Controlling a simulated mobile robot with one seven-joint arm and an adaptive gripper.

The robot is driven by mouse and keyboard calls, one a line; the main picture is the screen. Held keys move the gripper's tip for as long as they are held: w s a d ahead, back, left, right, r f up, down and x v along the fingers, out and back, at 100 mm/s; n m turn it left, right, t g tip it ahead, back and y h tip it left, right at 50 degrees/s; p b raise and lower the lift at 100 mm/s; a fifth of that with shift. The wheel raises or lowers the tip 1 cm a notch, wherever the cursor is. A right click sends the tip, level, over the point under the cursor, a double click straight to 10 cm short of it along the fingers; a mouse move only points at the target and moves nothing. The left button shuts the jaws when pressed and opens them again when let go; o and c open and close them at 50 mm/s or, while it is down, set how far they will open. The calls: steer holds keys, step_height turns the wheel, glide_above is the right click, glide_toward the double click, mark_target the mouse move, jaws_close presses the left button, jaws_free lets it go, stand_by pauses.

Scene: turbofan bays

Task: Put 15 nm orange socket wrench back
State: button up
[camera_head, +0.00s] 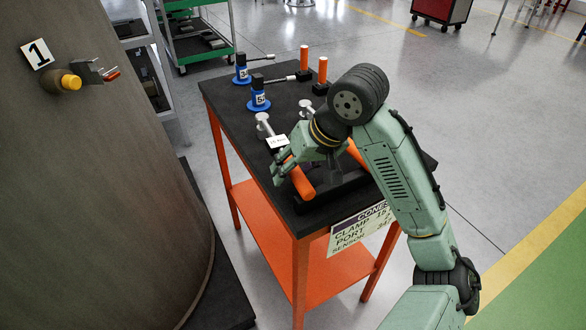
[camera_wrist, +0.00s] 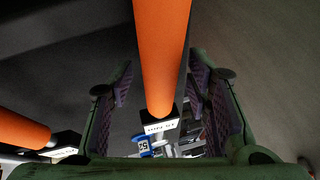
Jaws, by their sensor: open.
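A wrench with an orange handle (camera_head: 303,183) and a white tag (camera_head: 277,141) lies at the near left of the black-topped cart. The small print looks like 15 Nm. My gripper (camera_head: 284,168) is right at this handle, just behind its near end. In the wrist view an orange handle (camera_wrist: 162,45) runs down between my two open fingers (camera_wrist: 162,88), with a gap showing on each side. Its tag (camera_wrist: 160,127) appears upside down. A second orange handle (camera_wrist: 20,130) with a tag lies to the left. It also shows behind my arm (camera_head: 356,153). Whether the fingers touch the handle cannot be told.
The cart top (camera_head: 226,92) also holds blue-based sockets (camera_head: 259,97) and two upright orange-handled tools (camera_head: 322,70). A black tray (camera_head: 345,180) lies under my arm. A large cylinder (camera_head: 110,180) marked 1 stands at left. Floor to the right is clear.

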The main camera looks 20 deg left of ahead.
steer(key=v, duration=1.1)
steer(key=shift+d+r, duration=0.15)
steer(key=shift+r, duration=0.15)
